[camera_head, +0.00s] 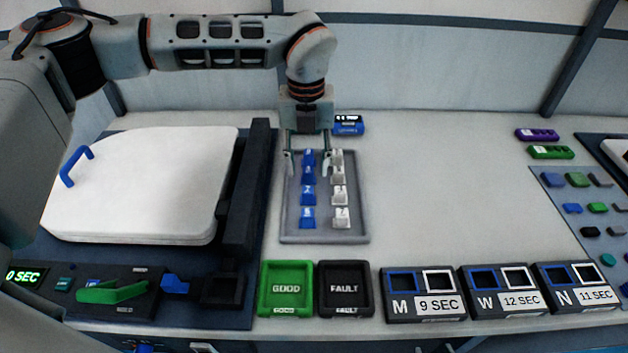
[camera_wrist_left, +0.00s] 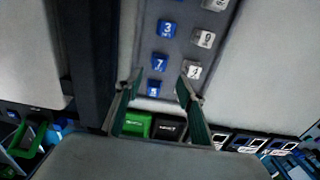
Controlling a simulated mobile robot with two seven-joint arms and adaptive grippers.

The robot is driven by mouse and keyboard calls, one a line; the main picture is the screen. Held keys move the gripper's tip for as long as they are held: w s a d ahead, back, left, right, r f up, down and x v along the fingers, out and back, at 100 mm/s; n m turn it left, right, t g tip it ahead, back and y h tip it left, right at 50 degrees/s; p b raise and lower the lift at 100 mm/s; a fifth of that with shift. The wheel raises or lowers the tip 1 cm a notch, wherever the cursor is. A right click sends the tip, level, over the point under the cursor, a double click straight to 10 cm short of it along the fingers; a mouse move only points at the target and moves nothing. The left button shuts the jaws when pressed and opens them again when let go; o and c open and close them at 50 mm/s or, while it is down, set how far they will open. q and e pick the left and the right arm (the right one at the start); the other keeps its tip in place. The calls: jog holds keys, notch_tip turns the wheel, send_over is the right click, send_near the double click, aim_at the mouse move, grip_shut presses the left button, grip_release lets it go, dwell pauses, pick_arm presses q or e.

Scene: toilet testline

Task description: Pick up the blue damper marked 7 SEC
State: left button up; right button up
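A grey tray (camera_head: 325,238) holds a left column of blue dampers and a right column of white ones. The blue damper marked 7 (camera_wrist_left: 160,62) is in the left wrist view, between a blue one marked 3 (camera_wrist_left: 166,29) and the nearest blue one (camera_wrist_left: 154,88). In the head view it appears to be the third from the back (camera_head: 308,195); its small print is unreadable. My left gripper (camera_head: 308,161) is open and empty, pointing down over the tray, its fingers on either side of the blue column in the picture. My right gripper is not in view.
White dampers (camera_head: 340,195) stand close beside the blue ones. A green GOOD bin (camera_head: 285,312) and black FAULT bin (camera_head: 345,312) are in front, with labelled boxes (camera_head: 424,313) to their right. A toilet seat rig (camera_head: 140,185) stands left.

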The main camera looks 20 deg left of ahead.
aim_at(308, 190)
pick_arm(q)
jog(key=shift+s+f, duration=0.25)
jog(key=shift+f, duration=0.95)
jog(key=f, duration=0.5)
jog(key=shift+w+a+f, duration=0.1)
jog(key=shift+w+f, duration=0.05)
jog(key=shift+w, duration=0.1)
grip_shut()
